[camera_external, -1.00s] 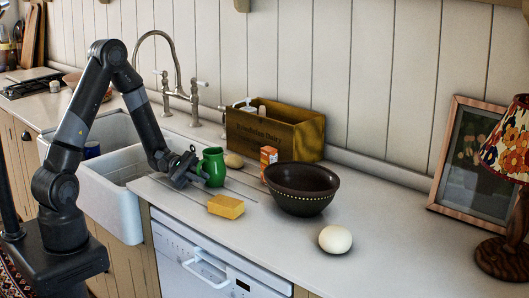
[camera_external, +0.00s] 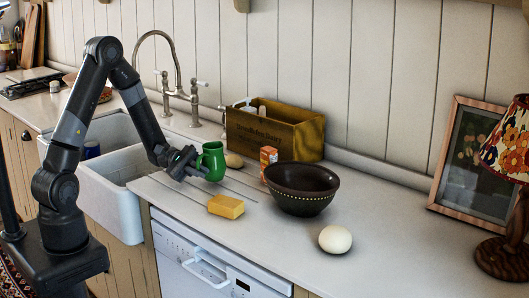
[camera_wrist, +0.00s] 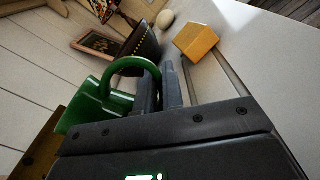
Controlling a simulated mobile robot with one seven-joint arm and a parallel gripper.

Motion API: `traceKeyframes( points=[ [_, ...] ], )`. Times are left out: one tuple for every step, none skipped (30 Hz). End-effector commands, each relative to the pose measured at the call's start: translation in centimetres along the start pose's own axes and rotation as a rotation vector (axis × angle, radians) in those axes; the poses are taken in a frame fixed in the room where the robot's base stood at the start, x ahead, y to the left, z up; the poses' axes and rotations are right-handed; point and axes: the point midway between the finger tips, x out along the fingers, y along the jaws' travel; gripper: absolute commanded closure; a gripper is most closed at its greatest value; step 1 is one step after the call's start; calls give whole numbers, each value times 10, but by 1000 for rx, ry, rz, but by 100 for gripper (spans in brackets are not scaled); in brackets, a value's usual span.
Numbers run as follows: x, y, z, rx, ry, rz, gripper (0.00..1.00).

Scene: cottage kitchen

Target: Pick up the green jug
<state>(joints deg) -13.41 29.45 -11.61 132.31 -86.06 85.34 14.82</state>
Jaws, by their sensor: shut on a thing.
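The green jug (camera_external: 214,162) is upright and appears slightly above the counter, beside the drainer grooves. My gripper (camera_external: 198,169) is at its left side, shut on its handle. In the wrist view the jug (camera_wrist: 95,103) lies to the left, and its looped handle reaches between the dark fingers of my gripper (camera_wrist: 168,82). The fingers hide part of the handle.
A dark bowl (camera_external: 302,190), a small orange box (camera_external: 268,160) and a white ball-like thing (camera_external: 335,239) are to the right. A wooden crate (camera_external: 300,133) stands behind; the sink (camera_external: 112,190) is left.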

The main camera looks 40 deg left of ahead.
Motion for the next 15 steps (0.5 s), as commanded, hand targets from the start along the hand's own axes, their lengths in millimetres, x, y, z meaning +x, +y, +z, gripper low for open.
traceKeyframes(
  points=[
    [0, 3, 5, 4, -1, 0, 100],
    [0, 5, 7, 3, -1, 0, 100],
    [0, 7, 11, 4, 0, 0, 100],
    [0, 9, 14, 5, 0, 0, 100],
    [0, 11, 16, 5, 0, 0, 100],
    [0, 14, 20, 4, 0, 0, 100],
    [3, 11, 24, 3, -1, -1, 100],
    [5, 10, 27, 2, -2, -1, 100],
    [8, 8, 32, 2, -2, -2, 100],
    [10, 7, 36, 2, -1, -2, 100],
    [12, 5, 39, 2, -1, -1, 100],
    [15, 4, 43, 3, -1, -1, 100],
    [18, 2, 47, 3, -2, -1, 100],
    [20, 1, 51, 3, -2, -2, 100],
    [23, 0, 55, 3, -1, -2, 100]
  ],
)
